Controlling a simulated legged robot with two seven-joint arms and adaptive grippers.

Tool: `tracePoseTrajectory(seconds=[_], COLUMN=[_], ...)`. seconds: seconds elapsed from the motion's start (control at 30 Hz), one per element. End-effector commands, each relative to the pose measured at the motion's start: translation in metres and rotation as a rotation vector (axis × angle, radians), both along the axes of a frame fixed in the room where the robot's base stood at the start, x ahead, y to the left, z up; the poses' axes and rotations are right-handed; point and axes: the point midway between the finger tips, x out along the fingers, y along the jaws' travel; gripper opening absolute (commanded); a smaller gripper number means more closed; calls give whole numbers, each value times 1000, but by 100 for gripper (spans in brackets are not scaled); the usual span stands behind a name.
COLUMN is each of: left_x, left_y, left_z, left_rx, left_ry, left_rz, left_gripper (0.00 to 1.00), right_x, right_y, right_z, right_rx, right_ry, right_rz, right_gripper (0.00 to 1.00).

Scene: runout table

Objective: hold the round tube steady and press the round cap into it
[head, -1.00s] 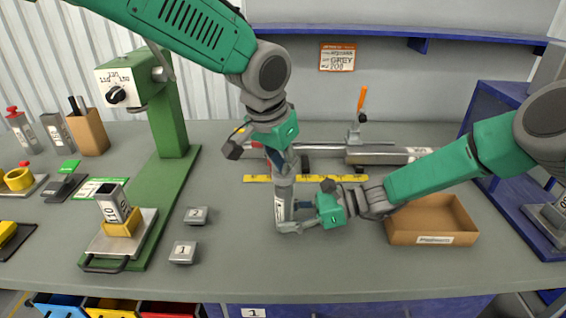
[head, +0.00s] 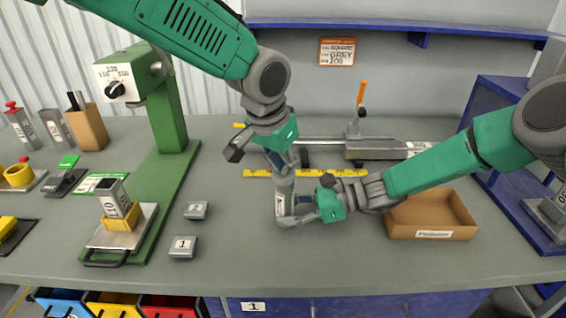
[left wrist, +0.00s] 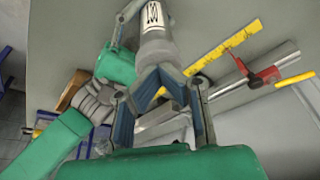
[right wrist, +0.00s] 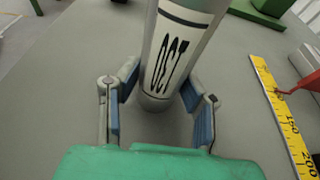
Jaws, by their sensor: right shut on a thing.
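The round tube (head: 282,203) is a grey cylinder with a white label, standing about upright on the bench. It also shows in the left wrist view (left wrist: 154,18) and, large, in the right wrist view (right wrist: 178,55). My right gripper (head: 305,213) is shut around its lower part, with a finger on each side in the right wrist view (right wrist: 160,95). My left gripper (head: 279,165) is directly above the tube. Its fingertips (left wrist: 161,72) come together at the tube's dark grey upper end. I cannot tell the round cap apart from that end.
A yellow rule (head: 330,173) and a long rail with an orange-handled clamp (head: 361,95) lie behind. An open cardboard box (head: 432,235) is at right. Two small grey blocks (head: 183,247) and a green press stand (head: 170,120) are at left. The front middle is clear.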

Motion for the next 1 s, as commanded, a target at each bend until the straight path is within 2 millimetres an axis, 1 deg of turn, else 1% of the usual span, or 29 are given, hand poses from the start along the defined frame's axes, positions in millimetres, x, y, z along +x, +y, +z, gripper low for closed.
tracePoseTrajectory(seconds=[0.03,0.17,0.4,0.67,0.77,1.0], left_x=[-2,-2,-2,-3,-7,-19], left_y=[1,2,1,2,5,14], left_z=[-4,-1,22,38,54,103], left_rx=[6,6,4,4,2,3], left_ry=[8,8,4,2,0,1], left_rz=[-1,-1,0,0,1,2], left_gripper=[0,0,0,0,0,0], right_x=[1,1,0,0,0,0], right_y=[1,1,0,0,0,0], right_z=[3,3,2,1,1,1], right_rx=[6,6,4,2,2,1], right_ry=[-2,-2,-2,-1,-1,-1], right_rz=[1,1,0,-1,-1,0], right_gripper=[18,18,18,18,18,18])
